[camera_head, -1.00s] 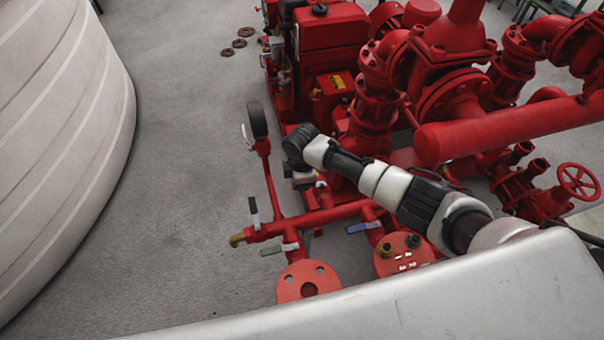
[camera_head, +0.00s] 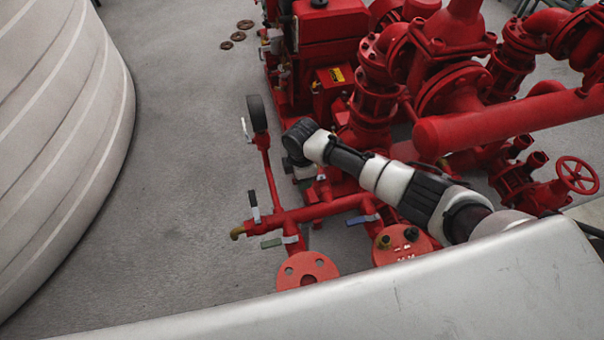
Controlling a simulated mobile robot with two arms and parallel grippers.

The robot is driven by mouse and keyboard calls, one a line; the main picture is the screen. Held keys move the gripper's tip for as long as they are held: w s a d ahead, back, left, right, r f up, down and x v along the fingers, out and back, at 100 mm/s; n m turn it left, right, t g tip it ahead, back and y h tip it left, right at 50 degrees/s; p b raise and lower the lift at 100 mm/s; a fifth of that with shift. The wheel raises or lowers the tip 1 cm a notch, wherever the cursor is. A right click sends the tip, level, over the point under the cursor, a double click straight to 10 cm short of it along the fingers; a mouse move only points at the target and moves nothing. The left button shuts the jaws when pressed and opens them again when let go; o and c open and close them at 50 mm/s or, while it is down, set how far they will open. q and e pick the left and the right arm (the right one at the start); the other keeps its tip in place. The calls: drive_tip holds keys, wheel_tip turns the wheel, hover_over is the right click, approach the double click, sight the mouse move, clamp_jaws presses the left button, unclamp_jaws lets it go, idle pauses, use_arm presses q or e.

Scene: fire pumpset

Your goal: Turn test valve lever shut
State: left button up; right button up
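Several small levers sit on the thin red pipe assembly (camera_head: 315,212); I cannot tell which is the test valve's. A black-and-white lever (camera_head: 254,206) stands upright near the brass outlet (camera_head: 238,232). A green lever (camera_head: 271,243) and a blue lever (camera_head: 363,219) lie roughly sideways along the pipe. A white lever (camera_head: 246,131) stands beside the black round gauge (camera_head: 257,114). My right arm reaches in from the right, its dark wrist above the pipework, right of the gauge. Its fingers are hidden or cannot be made out below the wrist. My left gripper is not in view.
Large red pump pipes (camera_head: 450,80) and a red engine block (camera_head: 330,35) crowd the back and right. A red handwheel (camera_head: 577,175) is at far right. Red flanges (camera_head: 307,270) stand in front. Bare concrete floor (camera_head: 180,190) lies left, beside a large pale ribbed tank (camera_head: 60,130).

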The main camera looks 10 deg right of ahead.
wheel_tip(320, 180, up, 11)
drive_tip(key=b, duration=0.1)
idle(0.6)
drive_tip(key=shift+f, duration=0.1)
